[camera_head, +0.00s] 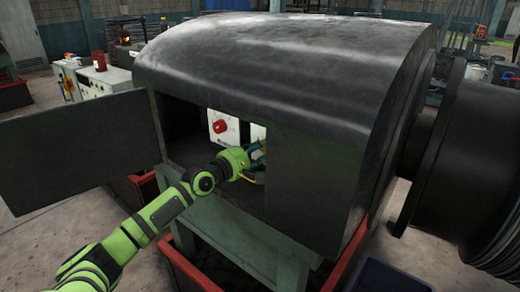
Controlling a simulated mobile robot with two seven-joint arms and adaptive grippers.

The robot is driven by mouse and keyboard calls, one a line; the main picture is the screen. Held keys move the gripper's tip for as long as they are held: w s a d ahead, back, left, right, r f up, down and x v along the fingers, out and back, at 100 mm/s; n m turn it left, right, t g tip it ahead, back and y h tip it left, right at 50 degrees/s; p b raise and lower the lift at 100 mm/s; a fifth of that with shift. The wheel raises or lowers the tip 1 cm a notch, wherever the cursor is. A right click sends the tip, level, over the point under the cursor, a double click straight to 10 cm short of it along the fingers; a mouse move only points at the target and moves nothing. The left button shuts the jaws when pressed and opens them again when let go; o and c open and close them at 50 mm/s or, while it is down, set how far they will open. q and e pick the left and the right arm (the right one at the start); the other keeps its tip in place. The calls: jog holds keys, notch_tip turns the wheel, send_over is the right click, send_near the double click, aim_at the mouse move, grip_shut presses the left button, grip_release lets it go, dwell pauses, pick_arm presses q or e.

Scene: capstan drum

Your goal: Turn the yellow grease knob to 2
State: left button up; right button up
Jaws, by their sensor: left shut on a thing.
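My left gripper (260,154) reaches through the opening of the dark housing (285,60). Its fingers are shut at a pale panel (258,132) inside. A small bit of yellow shows between the fingertips, which looks like the yellow grease knob (265,146). The fingers and the opening's right edge hide most of the knob. Its pointer and the number marks cannot be read. Left of the gripper, a red knob (219,126) sits on a white panel (228,133). My right gripper is out of view.
An open dark door (80,150) stands left of the opening. The housing's front wall (315,185) closes off the right side. A large black drum (470,160) is at the far right. A control cabinet (100,80) stands behind on the left.

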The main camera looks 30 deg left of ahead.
pick_arm(q)
jog(key=shift+d+r+m+t+y+p, duration=0.1)
jog(key=shift+m+y+p, duration=0.45)
jog(key=shift+m, duration=4.8)
jog(key=shift+d+r+m+t+y+p, duration=0.15)
jog(key=shift+m+y+p, duration=0.45)
jog(key=shift+m, duration=4.8)
jog(key=shift+r+m+t+y+p, duration=0.2)
jog(key=shift+m+p, duration=0.65)
jog(key=shift+m, duration=4.5)
jog(key=shift+f, duration=0.1)
jog(key=o, duration=1.1)
jog(key=shift+o, duration=0.2)
jog(key=shift+d+f+g, duration=0.1)
jog(key=shift+g, duration=0.15)
